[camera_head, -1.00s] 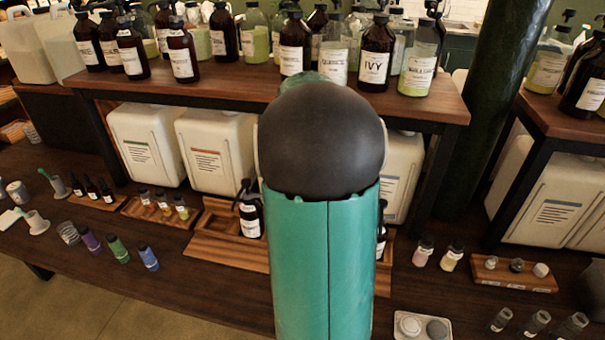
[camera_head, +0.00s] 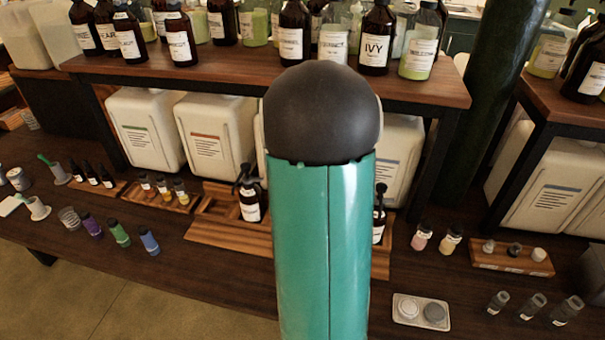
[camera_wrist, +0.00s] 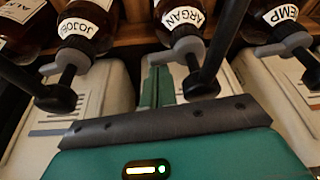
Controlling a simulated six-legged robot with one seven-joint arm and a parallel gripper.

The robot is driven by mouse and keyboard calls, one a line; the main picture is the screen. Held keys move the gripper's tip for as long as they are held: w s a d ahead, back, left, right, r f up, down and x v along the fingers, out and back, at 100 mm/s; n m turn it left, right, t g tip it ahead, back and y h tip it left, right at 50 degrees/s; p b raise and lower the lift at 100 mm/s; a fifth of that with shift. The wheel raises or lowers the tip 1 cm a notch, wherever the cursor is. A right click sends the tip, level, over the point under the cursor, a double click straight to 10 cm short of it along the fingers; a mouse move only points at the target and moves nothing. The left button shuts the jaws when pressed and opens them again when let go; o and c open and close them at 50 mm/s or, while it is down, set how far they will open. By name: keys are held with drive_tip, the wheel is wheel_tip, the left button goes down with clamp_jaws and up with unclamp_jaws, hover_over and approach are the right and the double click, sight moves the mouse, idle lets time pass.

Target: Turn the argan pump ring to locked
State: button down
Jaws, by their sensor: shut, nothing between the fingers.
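In the wrist view the argan bottle (camera_wrist: 187,18) is brown with a white label, and appears upside down. Its grey collar or ring (camera_wrist: 187,46) and black pump head (camera_wrist: 203,84) show below the label. My gripper (camera_wrist: 156,66) is shut and empty, its teal fingers just left of the argan collar in the picture. I cannot tell whether they touch it. The ring's lock position is not readable. In the head view my arm hides the gripper and the middle of the tray.
The jojoba bottle (camera_wrist: 85,25) and hemp bottle (camera_wrist: 282,18) flank argan closely, with their black pumps protruding. White canisters (camera_head: 205,137) stand behind the wooden tray (camera_head: 228,233), beneath a shelf (camera_head: 232,69) of bottles. Small vials (camera_head: 119,232) stand at the left front.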

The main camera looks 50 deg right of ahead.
drive_tip(key=shift+s+a+m+g, duration=0.2)
drive_tip(key=shift+a+m+g, duration=0.1)
drive_tip(key=shift+m, duration=0.6)
drive_tip(key=a+m+g, duration=0.1)
drive_tip(key=m, duration=0.2)
drive_tip(key=a+m, duration=0.1)
drive_tip(key=m, duration=0.2)
drive_tip(key=s+m+g, duration=0.1)
drive_tip(key=m, duration=0.1)
drive_tip(key=shift+s+a+m+g, duration=0.1)
drive_tip(key=shift+a+m+g, duration=0.2)
drive_tip(key=shift+a+m, duration=0.1)
idle(0.6)
drive_tip(key=shift+w+d, duration=0.45)
drive_tip(key=shift+w, duration=0.25)
drive_tip(key=shift+d, duration=0.15)
